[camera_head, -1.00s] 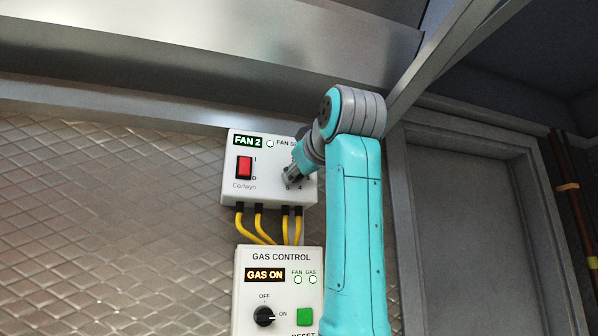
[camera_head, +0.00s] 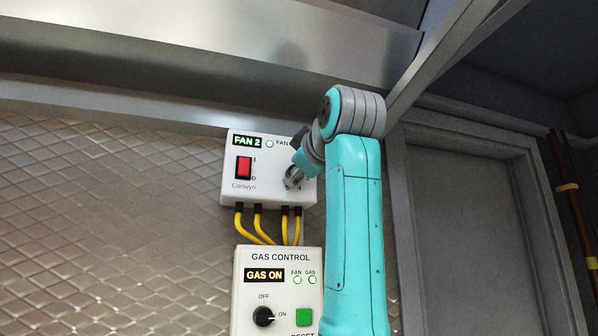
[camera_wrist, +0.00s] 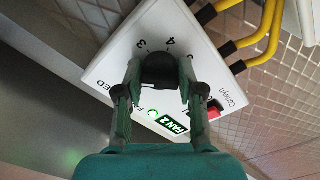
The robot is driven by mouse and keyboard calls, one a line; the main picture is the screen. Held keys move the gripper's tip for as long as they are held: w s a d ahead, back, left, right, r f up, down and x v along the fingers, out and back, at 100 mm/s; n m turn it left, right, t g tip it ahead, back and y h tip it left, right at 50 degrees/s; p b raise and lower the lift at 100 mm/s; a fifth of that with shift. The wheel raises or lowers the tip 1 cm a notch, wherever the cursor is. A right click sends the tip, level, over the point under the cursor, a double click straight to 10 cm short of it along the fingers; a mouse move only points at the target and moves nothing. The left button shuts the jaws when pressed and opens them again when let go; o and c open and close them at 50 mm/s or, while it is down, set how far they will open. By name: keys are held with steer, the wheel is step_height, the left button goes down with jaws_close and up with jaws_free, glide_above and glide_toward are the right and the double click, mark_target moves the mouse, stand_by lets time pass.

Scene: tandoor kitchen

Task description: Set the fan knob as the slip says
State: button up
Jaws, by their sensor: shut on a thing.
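The white fan control box (camera_head: 228,190) hangs on the tiled wall. Its display (camera_head: 247,141) reads FAN 2, with a lit green lamp beside it and a red rocker switch (camera_head: 244,167) below. My gripper (camera_head: 292,178) is at the right part of the box. In the wrist view my gripper (camera_wrist: 160,75) is shut on the black fan knob (camera_wrist: 160,70), one finger on each side. The digits 3, 4 and 5 show around the knob; the rest of its scale and its pointer are hidden. No slip is in view.
Below is a gas control box (camera_head: 240,280) reading GAS ON, with a black knob (camera_head: 263,316) and a green button (camera_head: 304,317). Yellow cables (camera_head: 262,228) run between the boxes. A steel hood (camera_head: 200,60) overhangs above; a grey door frame (camera_head: 480,200) is at right.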

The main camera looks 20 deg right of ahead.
steer(key=o, duration=1.1)
steer(key=shift+o, duration=0.2)
steer(key=s, duration=1.2)
